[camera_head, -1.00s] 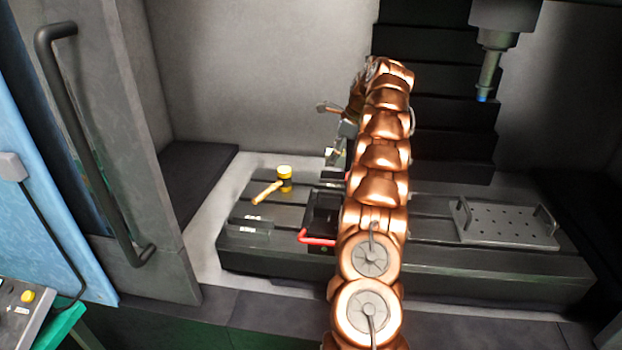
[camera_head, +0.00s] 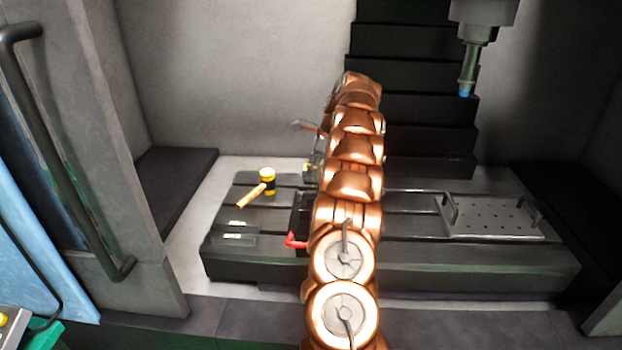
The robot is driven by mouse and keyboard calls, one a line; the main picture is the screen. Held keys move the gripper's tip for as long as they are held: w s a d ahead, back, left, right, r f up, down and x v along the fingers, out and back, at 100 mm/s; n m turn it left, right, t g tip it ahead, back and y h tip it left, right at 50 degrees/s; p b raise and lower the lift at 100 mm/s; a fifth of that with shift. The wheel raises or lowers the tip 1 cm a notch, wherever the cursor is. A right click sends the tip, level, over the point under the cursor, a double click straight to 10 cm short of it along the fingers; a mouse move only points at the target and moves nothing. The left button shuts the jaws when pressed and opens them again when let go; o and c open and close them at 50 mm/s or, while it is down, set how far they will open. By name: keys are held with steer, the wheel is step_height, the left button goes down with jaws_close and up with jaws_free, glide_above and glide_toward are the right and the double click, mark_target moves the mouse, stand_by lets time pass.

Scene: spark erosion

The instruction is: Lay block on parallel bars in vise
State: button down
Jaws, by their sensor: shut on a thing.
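My copper arm reaches over the machine table, and my gripper (camera_head: 314,160) shows only in part at its left side, above the vise. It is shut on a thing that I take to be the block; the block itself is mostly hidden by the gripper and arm. The dark vise (camera_head: 299,212) sits on the table, with its red handle (camera_head: 296,241) toward the front. The arm covers the vise's right part. The parallel bars cannot be made out in the vise, and whether the block touches anything is hidden.
A perforated plate with handles (camera_head: 492,217) is at right. The spindle (camera_head: 469,70) hangs at upper right.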

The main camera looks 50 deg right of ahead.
mark_target(321, 167)
steer(key=shift+f+p, duration=0.6)
steer(key=shift+f, duration=1.4)
steer(key=c, duration=0.6)
jaws_free()
steer(key=shift+f, duration=0.15)
steer(key=shift+o, duration=0.2)
steer(key=shift+b+v, duration=0.75)
steer(key=shift+v, duration=1.1)
steer(key=shift+b+v, duration=0.4)
steer(key=shift+v, duration=1.4)
steer(key=p+v, duration=0.3)
steer(key=v, duration=0.2)
steer(key=shift+p, duration=0.3)
steer(key=shift+w, duration=0.1)
